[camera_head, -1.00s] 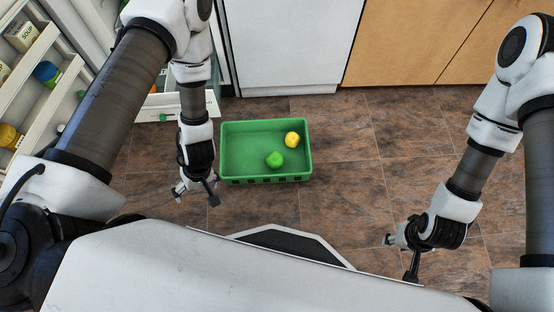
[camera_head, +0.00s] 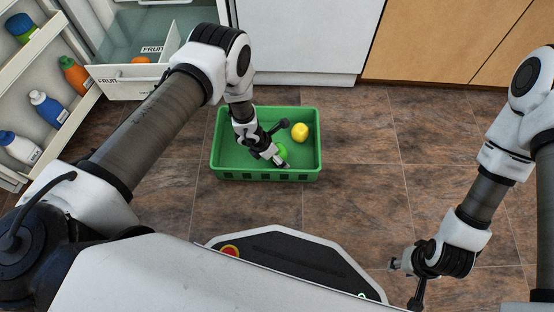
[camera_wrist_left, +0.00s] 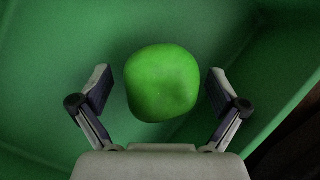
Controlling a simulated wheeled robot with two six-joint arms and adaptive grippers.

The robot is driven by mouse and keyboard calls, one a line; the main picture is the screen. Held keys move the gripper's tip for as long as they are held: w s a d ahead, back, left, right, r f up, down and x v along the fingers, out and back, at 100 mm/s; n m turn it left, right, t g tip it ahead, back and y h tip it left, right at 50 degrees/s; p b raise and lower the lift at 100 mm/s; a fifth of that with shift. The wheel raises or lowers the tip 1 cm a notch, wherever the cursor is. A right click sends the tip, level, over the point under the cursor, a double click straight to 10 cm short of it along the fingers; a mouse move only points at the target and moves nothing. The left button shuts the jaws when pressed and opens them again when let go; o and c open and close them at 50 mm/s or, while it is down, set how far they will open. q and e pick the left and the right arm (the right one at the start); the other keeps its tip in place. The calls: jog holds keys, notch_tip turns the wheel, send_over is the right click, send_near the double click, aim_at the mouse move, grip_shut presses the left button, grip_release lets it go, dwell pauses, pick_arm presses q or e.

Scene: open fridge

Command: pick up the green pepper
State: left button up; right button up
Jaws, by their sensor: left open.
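The green pepper (camera_head: 282,149) lies in the green crate (camera_head: 265,175) on the floor, mostly hidden by my left gripper in the head view. My left gripper (camera_head: 284,145) is open and reaches down into the crate over the pepper. In the left wrist view the whole green pepper (camera_wrist_left: 162,83) sits between the two spread fingers of my left gripper (camera_wrist_left: 160,85), with a gap on each side. My right gripper (camera_head: 404,283) is open and empty, low at the right, well away from the crate.
A yellow pepper (camera_head: 300,132) lies in the crate, right of and behind the green one. The open fridge door with bottles (camera_head: 48,108) and a fruit drawer (camera_head: 130,82) are at the left. The tiled floor (camera_head: 360,175) right of the crate is clear.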

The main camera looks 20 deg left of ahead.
pick_arm(q)
jog(key=shift+f, duration=0.1)
jog(key=c, duration=1.3)
jog(key=shift+c, duration=0.3)
notch_tip(320, 180, up, 9)
jog(key=p, duration=0.6)
jog(key=shift+r, duration=0.5)
jog(key=shift+w+d, duration=0.1)
